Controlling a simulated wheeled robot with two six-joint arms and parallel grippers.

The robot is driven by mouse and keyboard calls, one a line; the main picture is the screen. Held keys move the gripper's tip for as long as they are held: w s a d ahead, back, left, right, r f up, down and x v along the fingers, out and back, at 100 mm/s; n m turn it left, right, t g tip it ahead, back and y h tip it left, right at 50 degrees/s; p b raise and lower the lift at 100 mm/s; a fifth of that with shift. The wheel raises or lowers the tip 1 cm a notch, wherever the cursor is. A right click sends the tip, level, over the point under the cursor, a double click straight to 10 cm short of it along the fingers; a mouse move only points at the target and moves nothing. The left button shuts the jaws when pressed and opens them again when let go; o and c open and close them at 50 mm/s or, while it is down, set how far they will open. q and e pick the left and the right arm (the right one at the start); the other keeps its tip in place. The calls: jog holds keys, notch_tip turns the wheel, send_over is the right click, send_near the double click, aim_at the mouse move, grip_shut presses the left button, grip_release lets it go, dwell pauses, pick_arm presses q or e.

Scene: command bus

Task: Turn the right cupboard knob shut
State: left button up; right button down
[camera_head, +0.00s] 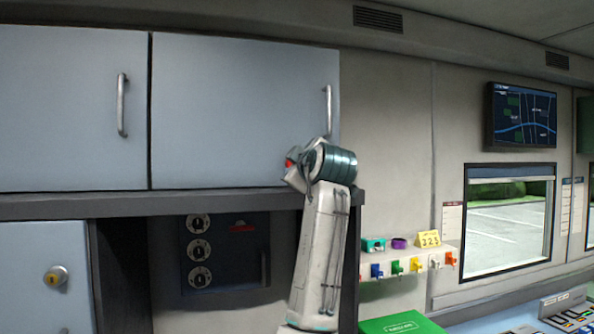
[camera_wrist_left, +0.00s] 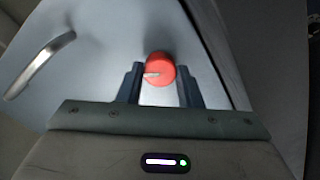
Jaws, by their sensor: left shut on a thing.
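The right cupboard door (camera_head: 235,110) is pale blue-grey with a vertical bar handle (camera_head: 328,108) near its right edge. It looks flush with its frame. The red round knob (camera_wrist_left: 160,68) sits low on this door, with a pale pointer mark facing left in the left wrist view. Only a bit of red (camera_head: 289,163) shows in the head view, mostly hidden by my wrist. My left gripper (camera_wrist_left: 160,78) is shut on the knob, one finger on each side. In the head view my left gripper (camera_head: 293,168) is at the door's lower right. My right gripper is out of view.
The left cupboard door (camera_head: 70,110) is beside it. A shelf edge (camera_head: 150,204) runs below both doors. A dark panel with dials (camera_head: 225,250) is underneath. At right are a key rack (camera_head: 405,262), a green box (camera_head: 400,324) and a window (camera_head: 508,215).

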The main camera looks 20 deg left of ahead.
pick_arm(q)
jog(key=n, duration=0.3)
jog(key=shift+b, duration=0.4)
jog(key=shift+n, duration=1.4)
jog(key=o, duration=1)
